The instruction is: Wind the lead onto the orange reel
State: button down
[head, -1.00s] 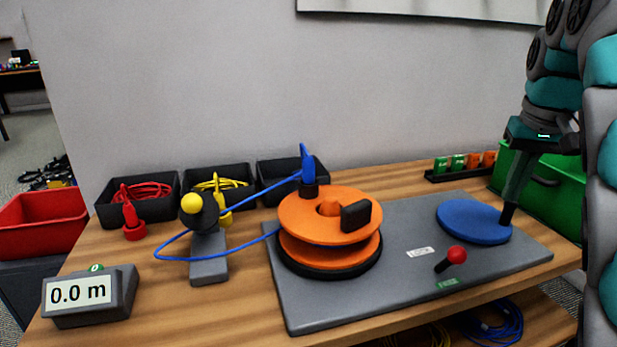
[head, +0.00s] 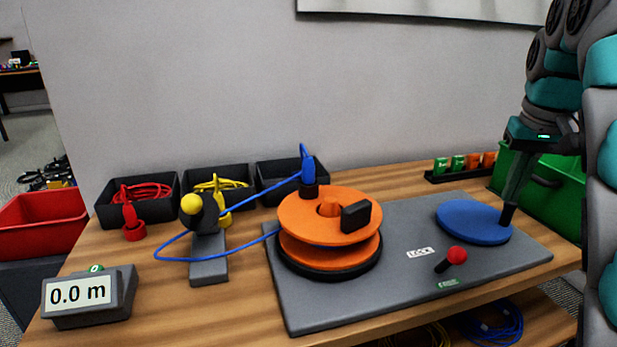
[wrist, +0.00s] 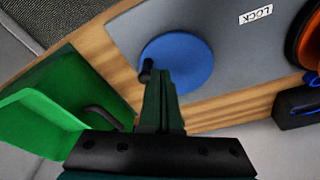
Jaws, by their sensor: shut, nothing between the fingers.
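The orange reel (head: 330,210) sits on a black base on the grey board (head: 300,310), with a black block on its top. The blue lead (head: 172,258) runs from a blue plug (head: 308,172) behind the reel, past the yellow-balled guide (head: 191,203), and loops back to the reel's left side. A blue disc (head: 470,222) lies at the board's right with a dark upright knob (wrist: 147,70) at its edge. My gripper (head: 514,192) is shut and empty, its tips at this knob. Whether they touch it is unclear.
A red-knobbed lever (head: 456,255) stands between LOCK and green labels. The meter (head: 90,294) reads 0.0 m. Black bins (head: 220,172) with red and yellow leads line the wall. A green bin (head: 545,180) is close to my gripper; a red bin (head: 42,222) is at left.

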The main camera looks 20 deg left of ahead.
aim_at(497, 231)
jog(key=shift+f, duration=0.1)
dwell(0.5)
jog(key=shift+f+b, duration=2.05)
jog(key=shift+f, duration=0.85)
jog(key=shift+r, duration=0.1)
